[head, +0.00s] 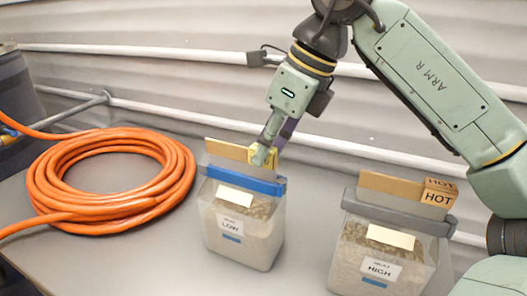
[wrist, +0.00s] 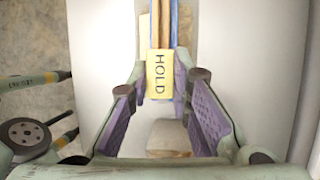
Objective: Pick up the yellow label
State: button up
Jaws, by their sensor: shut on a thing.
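The yellow label (wrist: 160,75) reads HOLD in the wrist view. It sits at the end of a tan strip on top of the LOW hopper. In the head view the yellow label (head: 252,153) is partly covered by my fingers. My gripper (head: 264,158) reaches down to the right end of that strip. In the wrist view my gripper (wrist: 162,75) has its purple-padded fingers on either side of the label, with their tips closed against it. I cannot tell whether the label is lifted off the strip.
The LOW hopper (head: 237,232) has a blue bar (head: 240,181) across its top. The HIGH hopper (head: 375,255) stands to the right, with a tan strip (head: 388,187) and an orange HOT block (head: 437,194) above it. A coiled orange hose (head: 62,190) lies at left. Bare table shows between the hoppers.

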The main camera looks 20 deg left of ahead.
jog(key=shift+r, duration=0.1)
jog(key=shift+r+b, duration=0.3)
jog(key=shift+r, duration=0.2)
notch_tip(320, 180, up, 2)
jog(key=shift+r+b, duration=0.2)
jog(key=shift+b, duration=0.25)
jog(key=s+d+r+b, duration=0.2)
jog(key=s+d+b, duration=0.2)
jog(key=s+d, duration=0.7)
notch_tip(320, 180, up, 6)
jog(key=p, duration=0.5)
jog(key=shift+d+r, duration=0.2)
jog(key=shift+r, duration=0.05)
jog(key=shift+s, duration=0.1)
